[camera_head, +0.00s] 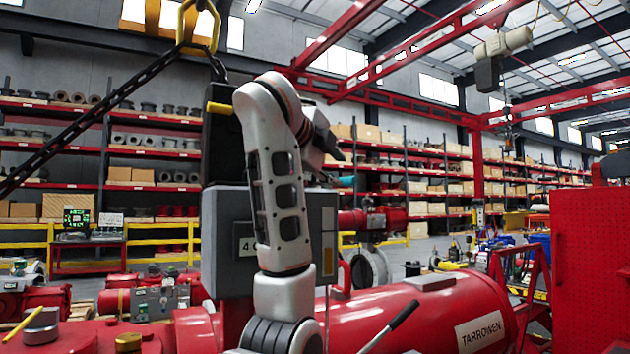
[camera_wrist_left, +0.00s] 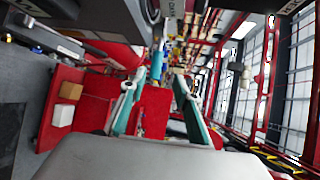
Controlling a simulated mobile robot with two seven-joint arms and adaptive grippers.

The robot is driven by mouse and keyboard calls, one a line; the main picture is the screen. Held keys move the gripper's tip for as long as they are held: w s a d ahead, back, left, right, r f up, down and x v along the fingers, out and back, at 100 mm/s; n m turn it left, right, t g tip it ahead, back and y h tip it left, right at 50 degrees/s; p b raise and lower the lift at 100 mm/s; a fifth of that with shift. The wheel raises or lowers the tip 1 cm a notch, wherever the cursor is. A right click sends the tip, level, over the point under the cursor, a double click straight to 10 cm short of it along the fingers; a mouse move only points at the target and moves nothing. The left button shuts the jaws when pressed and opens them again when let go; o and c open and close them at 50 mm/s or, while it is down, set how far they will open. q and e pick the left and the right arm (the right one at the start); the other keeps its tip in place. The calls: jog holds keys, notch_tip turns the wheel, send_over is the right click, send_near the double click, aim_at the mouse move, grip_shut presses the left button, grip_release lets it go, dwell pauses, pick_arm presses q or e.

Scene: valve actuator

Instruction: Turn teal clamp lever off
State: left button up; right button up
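The teal clamp lever (camera_head: 347,181) shows as a small teal piece at the right side of the grey control box (camera_head: 224,235), partly hidden by my left arm. In the left wrist view the teal lever (camera_wrist_left: 157,66) stands near the middle, between the tips of my left gripper (camera_wrist_left: 157,80). The two fingers are apart with a clear gap, and I see no finger touching the lever. In the head view my left gripper (camera_head: 336,166) is small and dark, just above and left of the lever. My right gripper is not in view.
A large red cylinder (camera_head: 450,304) lies below the box, with a black-handled lever (camera_head: 404,315) in front. A chain (camera_head: 100,115) with a yellow hook link hangs at the upper left. A red perforated panel (camera_head: 590,265) stands at the right. Shelves fill the background.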

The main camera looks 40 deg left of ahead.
aim_at(346, 180)
pick_arm(q)
jog(key=x, duration=0.2)
jog(key=p+x, duration=0.1)
jog(key=x, duration=0.1)
jog(key=p+x, duration=0.1)
jog(key=x, duration=0.2)
jog(key=shift+d+f, duration=0.1)
jog(key=shift+f, duration=0.25)
jog(key=shift+w+f, duration=0.1)
jog(key=shift+w, duration=0.4)
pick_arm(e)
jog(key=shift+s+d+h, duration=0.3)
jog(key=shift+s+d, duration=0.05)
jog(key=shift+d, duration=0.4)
pick_arm(q)
grip_shut()
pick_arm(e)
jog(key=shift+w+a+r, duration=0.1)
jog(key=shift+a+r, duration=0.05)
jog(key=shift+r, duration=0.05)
